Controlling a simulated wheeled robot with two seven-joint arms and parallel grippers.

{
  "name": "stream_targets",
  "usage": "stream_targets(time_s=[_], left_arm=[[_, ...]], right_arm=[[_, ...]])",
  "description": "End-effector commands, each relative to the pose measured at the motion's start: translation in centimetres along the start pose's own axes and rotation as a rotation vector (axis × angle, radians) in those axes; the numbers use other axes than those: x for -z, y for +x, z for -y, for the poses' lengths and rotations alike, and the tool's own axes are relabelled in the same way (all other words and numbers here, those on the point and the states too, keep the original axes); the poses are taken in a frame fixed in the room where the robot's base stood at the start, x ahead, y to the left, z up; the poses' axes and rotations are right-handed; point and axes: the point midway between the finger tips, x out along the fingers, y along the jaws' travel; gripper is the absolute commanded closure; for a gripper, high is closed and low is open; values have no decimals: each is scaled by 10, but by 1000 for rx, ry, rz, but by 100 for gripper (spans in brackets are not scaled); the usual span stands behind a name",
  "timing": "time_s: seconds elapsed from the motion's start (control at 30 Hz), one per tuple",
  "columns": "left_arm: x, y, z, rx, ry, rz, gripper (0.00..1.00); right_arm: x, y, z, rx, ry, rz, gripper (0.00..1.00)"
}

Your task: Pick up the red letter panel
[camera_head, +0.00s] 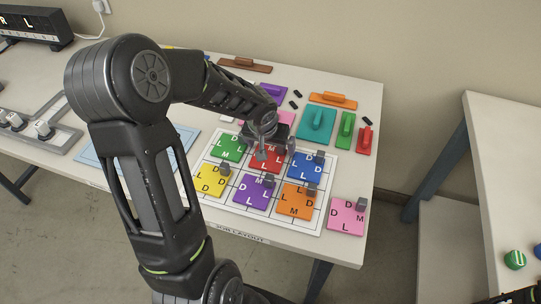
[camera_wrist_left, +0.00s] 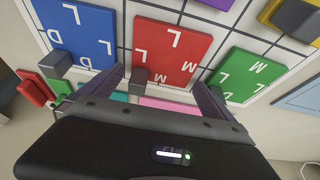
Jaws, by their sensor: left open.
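The red letter panel (camera_head: 276,166) is a flat red square with white letters and a small grey block handle. It lies on the white grid sheet (camera_head: 330,172), between the green panel (camera_head: 229,147) and the blue panel (camera_head: 304,168). My left gripper (camera_head: 264,152) is open above the red panel and partly covers it in the head view. In the left wrist view the red panel (camera_wrist_left: 168,50) is centred ahead of the left gripper (camera_wrist_left: 163,78). Its grey handle (camera_wrist_left: 139,80) shows between the two fingers, nearer one finger. Only a dark piece of my right arm shows.
Yellow (camera_head: 212,179), purple (camera_head: 254,194) and orange (camera_head: 296,201) panels lie in the row in front. A pink panel (camera_head: 346,216) lies near the table's right edge. Handled boards, including a teal one (camera_head: 316,125), lie behind the grid. A second table (camera_head: 505,150) stands at right.

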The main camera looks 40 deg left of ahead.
Motion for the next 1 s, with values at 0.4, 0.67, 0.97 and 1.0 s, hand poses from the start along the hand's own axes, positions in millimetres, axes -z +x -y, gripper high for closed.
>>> stream_targets(time_s=[0.4, 0.67, 0.97, 1.0], left_arm=[[0, 0, 0, 0, 0, 0, 0], [0, -1, 0, 0, 0, 0, 11], [0, -1, 0, 0, 0, 0, 35], [0, -1, 0, 0, 0, 0, 38]], right_arm=[[0, 0, 0, 0, 0, 0, 64], [0, 0, 0, 0, 0, 0, 64], [0, 0, 0, 0, 0, 0, 64], [0, 0, 0, 0, 0, 0, 64]])
